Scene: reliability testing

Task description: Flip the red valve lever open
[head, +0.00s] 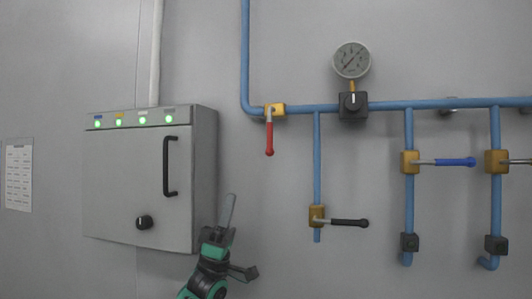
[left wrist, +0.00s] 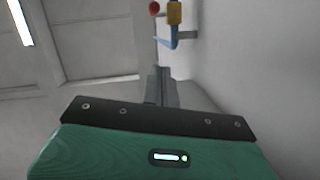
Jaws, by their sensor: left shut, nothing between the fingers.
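The red valve lever (head: 269,138) hangs straight down from a yellow valve body (head: 274,110) on the blue pipe, at the corner where the pipe turns from vertical to horizontal. My left gripper (head: 230,203) is in front of the lower right of the grey cabinet, below and left of the red lever and apart from it. Its fingers point up, closed together with nothing between them. In the left wrist view the shut fingers (left wrist: 160,86) show in the middle, with a round red end (left wrist: 154,8) and a yellow valve part (left wrist: 174,13) at the top. My right gripper is not in view.
A grey cabinet (head: 120,190) with a black handle (head: 168,166) juts from the wall at left. A black lever (head: 348,223), a blue lever (head: 455,162) and a gauge (head: 352,60) are to the right. The wall below the red lever is clear.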

